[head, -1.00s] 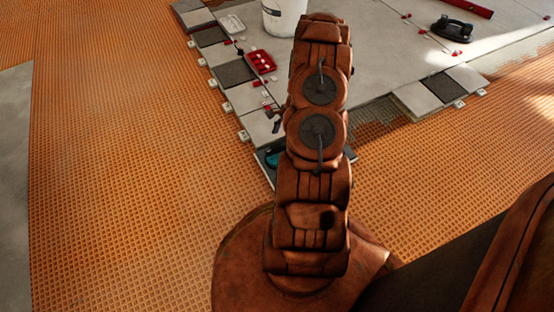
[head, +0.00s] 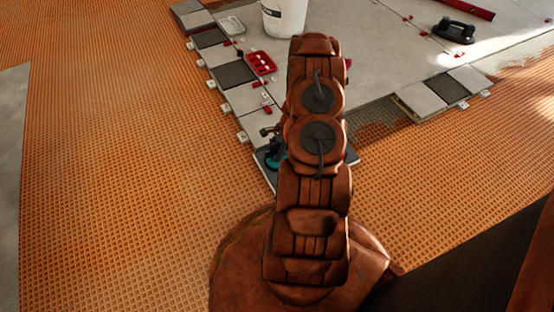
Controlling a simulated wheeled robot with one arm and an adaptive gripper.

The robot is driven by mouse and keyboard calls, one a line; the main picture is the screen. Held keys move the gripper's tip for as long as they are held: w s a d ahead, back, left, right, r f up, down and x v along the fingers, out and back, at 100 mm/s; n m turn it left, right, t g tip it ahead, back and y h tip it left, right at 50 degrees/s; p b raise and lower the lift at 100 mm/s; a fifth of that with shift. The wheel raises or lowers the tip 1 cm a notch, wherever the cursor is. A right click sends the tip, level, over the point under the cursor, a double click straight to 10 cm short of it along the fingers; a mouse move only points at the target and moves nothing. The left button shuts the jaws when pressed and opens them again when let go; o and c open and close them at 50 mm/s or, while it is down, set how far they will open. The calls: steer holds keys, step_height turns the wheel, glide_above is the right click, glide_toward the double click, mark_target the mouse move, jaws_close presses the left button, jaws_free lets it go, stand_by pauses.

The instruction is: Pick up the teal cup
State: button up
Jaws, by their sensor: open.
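The teal cup (head: 276,160) is partly visible just left of my arm, on a dark tile at the near corner of the tiled area. My arm hides much of it, so its full shape cannot be seen. A small part of my gripper (head: 270,138) shows beside the arm, just above the teal cup in the picture. The gripper is open. Whether it touches the cup cannot be told from this view.
Grey tiles with clips along their edge lie on orange matting. A red tray (head: 260,63), a white tray (head: 231,25), a white bucket (head: 285,18) and a black suction lifter (head: 454,30) stand on them.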

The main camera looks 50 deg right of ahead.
steer(key=shift+c, duration=0.2)
jaws_close()
stand_by(0.3)
steer(key=shift+r, duration=0.15)
